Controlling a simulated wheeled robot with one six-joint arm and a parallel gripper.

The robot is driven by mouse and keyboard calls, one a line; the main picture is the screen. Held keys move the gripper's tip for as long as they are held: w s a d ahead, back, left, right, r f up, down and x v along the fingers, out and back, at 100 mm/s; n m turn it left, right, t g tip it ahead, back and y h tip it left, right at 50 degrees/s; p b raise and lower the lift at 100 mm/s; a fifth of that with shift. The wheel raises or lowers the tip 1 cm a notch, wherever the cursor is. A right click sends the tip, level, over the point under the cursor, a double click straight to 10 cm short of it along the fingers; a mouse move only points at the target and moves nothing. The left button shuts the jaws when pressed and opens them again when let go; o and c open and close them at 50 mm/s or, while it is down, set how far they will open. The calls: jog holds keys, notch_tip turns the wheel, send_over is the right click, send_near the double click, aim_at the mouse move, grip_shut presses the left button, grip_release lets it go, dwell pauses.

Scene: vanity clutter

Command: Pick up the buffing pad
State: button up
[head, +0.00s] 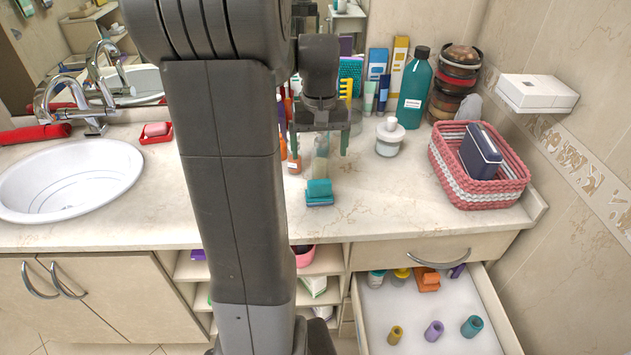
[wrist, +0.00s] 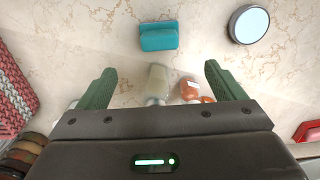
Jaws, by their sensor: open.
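The buffing pad appears to be the small teal block (head: 319,190) lying on the counter near its front edge, right of my arm. It also shows at the top middle of the wrist view (wrist: 158,36). My gripper (head: 320,147) hangs above the counter, farther back than the pad, with green fingers apart and nothing between them. In the wrist view my gripper (wrist: 160,70) is open, and the pad lies beyond the fingertips. A pale translucent bottle (wrist: 157,82) and an orange-brown bottle (wrist: 189,90) stand below, between the fingers.
Tall bottles, including a teal one (head: 415,88), line the back. A round silvery item (wrist: 249,24) lies near the pad. An open drawer (head: 410,303) juts out below the counter.

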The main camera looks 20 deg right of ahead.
aim_at(319, 181)
jog(key=f+p, duration=0.1)
jog(key=f, duration=1.1)
jog(key=shift+s+f+p, duration=0.2)
jog(key=shift+p, duration=0.15)
jog(key=c, duration=1.1)
notch_tip(319, 181, up, 10)
jog(key=shift+r+b, duration=0.1)
jog(key=shift+b, duration=0.5)
jog(key=shift+c, duration=0.3)
jog(key=o, duration=0.4)
jog(key=shift+c, duration=1)
